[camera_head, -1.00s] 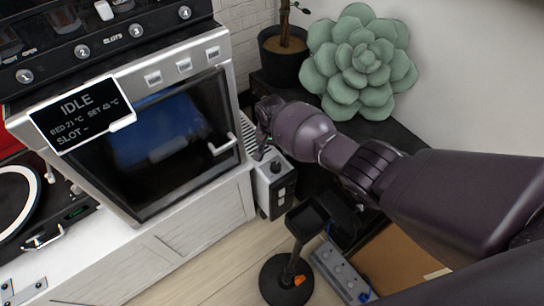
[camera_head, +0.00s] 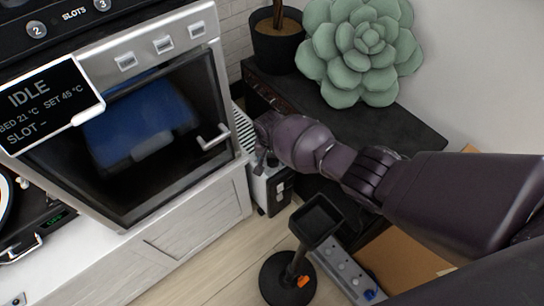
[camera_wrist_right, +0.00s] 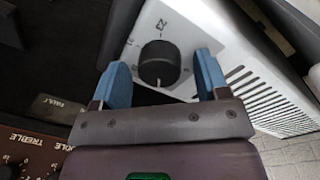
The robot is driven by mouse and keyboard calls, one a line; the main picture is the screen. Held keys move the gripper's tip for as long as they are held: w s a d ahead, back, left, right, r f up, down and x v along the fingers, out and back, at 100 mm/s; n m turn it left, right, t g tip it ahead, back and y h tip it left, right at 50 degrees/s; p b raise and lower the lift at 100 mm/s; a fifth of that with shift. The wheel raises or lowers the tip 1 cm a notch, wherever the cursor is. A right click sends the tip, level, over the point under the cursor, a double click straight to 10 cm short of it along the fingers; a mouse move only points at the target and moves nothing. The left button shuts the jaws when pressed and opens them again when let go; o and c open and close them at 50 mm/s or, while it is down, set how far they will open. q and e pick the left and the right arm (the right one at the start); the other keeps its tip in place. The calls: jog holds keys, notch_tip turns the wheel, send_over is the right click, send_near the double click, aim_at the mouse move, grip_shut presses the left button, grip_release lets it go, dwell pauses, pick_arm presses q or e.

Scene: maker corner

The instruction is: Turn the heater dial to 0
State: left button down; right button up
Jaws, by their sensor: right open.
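The heater is a small white box (camera_head: 256,184) with a slotted top, standing between the oven cabinet and a dark unit in the head view. In the right wrist view its white slotted body (camera_wrist_right: 240,85) fills the upper right. Its round black dial (camera_wrist_right: 159,60) faces the wrist camera, with a pale mark at its lower edge and a printed character above it that I cannot read surely. My right gripper (camera_wrist_right: 163,78) is open, its blue fingers on either side of the dial. I cannot tell whether they touch it. In the head view my right gripper (camera_head: 263,138) hides the dial.
The oven (camera_head: 150,135) with its handle stands close left of the heater. A dark amplifier-like unit (camera_head: 400,130) is close right, bearing a succulent (camera_head: 360,50) and a potted plant (camera_head: 285,45). A black stand (camera_head: 275,280) and a power strip (camera_head: 345,278) are on the floor.

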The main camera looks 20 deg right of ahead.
jog(key=shift+r, duration=0.1)
jog(key=c, duration=0.9)
pick_arm(q)
jog(key=shift+s, duration=0.1)
pick_arm(e)
jog(key=shift+n, duration=0.3)
jog(key=n, duration=0.5)
pick_arm(q)
jog(key=shift+s+a+p, duration=0.1)
jog(key=shift+s+p, duration=0.05)
jog(key=shift+p, duration=0.2)
pick_arm(e)
jog(key=n, duration=0.6)
jog(key=shift+s, duration=0.15)
jog(key=shift+n+t, duration=0.3)
jog(key=o, duration=0.9)
